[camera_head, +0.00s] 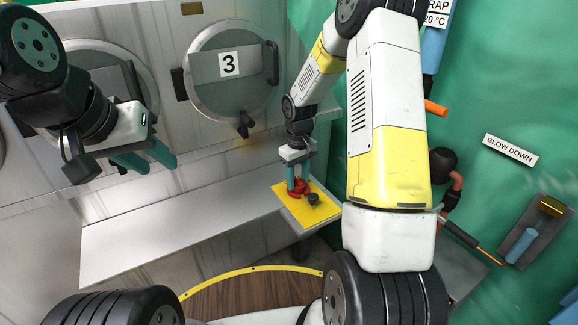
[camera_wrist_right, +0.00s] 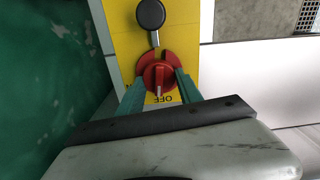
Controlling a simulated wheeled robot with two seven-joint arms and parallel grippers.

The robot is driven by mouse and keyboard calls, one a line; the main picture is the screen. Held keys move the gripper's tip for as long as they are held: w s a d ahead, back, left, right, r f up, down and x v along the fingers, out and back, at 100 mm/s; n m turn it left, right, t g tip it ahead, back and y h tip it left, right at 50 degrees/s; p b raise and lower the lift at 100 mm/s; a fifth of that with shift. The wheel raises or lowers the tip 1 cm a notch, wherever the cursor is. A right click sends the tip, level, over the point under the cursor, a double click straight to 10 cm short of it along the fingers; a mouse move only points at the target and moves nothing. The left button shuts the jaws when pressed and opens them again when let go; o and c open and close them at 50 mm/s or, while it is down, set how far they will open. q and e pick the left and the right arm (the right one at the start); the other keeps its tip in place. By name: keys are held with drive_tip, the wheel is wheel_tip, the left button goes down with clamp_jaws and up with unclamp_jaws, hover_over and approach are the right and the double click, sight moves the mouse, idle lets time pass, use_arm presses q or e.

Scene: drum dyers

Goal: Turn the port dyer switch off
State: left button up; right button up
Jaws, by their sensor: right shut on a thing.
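The red rotary switch (camera_head: 298,188) sits on a yellow plate (camera_head: 322,210) at the right end of the grey ledge. In the right wrist view the red switch (camera_wrist_right: 159,72) has its handle running roughly up and down the picture, with the letters OFF (camera_wrist_right: 163,99) upside down near its lower end. My right gripper (camera_head: 298,180) is shut on the red switch, with one teal finger on each side. My left gripper (camera_head: 148,160) is held at the upper left, in front of the dyer doors, empty, with its fingers apart.
A black knob lever (camera_wrist_right: 150,14) stands on the yellow plate close to the switch. The dyer door marked 3 (camera_head: 262,85) is above the ledge (camera_head: 170,235). Pipes and a BLOW DOWN sign (camera_head: 510,150) are on the green wall at right. The ledge's left part is clear.

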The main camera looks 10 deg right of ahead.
sight(298, 179)
drive_tip(key=shift+n, duration=0.8)
drive_tip(key=o, duration=1.4)
drive_tip(key=shift+c, duration=0.2)
drive_tip(key=shift+r, duration=0.1)
wheel_tip(298, 179, up, 8)
drive_tip(key=shift+f, duration=0.25)
drive_tip(key=shift+r, duration=0.1)
